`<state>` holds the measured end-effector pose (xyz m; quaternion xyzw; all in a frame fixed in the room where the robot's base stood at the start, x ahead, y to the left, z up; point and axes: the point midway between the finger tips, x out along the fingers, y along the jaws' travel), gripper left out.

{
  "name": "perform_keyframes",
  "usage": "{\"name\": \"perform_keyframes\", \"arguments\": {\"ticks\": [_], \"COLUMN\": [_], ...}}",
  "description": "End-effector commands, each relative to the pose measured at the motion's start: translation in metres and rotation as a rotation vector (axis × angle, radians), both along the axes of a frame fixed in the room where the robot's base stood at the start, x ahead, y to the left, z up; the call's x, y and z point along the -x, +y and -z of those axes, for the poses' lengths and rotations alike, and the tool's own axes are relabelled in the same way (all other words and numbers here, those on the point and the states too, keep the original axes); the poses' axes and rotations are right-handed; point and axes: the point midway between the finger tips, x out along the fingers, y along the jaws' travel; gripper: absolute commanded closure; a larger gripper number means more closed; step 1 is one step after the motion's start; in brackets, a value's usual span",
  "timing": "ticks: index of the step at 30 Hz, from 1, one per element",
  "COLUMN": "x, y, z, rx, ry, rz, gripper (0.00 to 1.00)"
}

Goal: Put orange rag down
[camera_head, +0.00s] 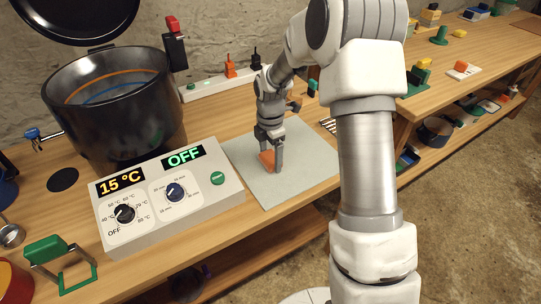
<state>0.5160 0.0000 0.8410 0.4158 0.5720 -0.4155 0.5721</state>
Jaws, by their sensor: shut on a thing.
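The orange rag (266,160) is a small orange patch at the grey mat (302,147) on the wooden table. My gripper (272,160) points down over the left part of the mat and is shut on the rag. The fingers and the arm hide part of the rag. I cannot tell whether the rag touches the mat.
A control box (172,199) with dials and displays stands left of the mat. Behind it is a large black pot (120,110). A power strip (212,85) lies at the back. The mat's right and front parts look clear.

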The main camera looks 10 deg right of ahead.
Motion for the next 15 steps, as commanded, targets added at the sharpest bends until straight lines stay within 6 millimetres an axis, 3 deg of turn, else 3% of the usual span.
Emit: {"name": "perform_keyframes", "arguments": {"ticks": [1, 2, 3, 11, 15], "x": [0.000, 0.000, 0.000, 0.000, -0.001], "y": [0.000, 0.000, 0.000, 0.000, 0.000], "z": [0.003, 0.002, 0.002, 0.000, -0.012], "rx": [0.000, 0.000, 0.000, 0.000, 0.000], "ry": [0.001, 0.000, 0.000, 0.000, -0.003], "rz": [0.000, 0.000, 0.000, 0.000, 0.000], "gripper": [0.58, 0.08, 0.01, 0.00, 0.00]}}
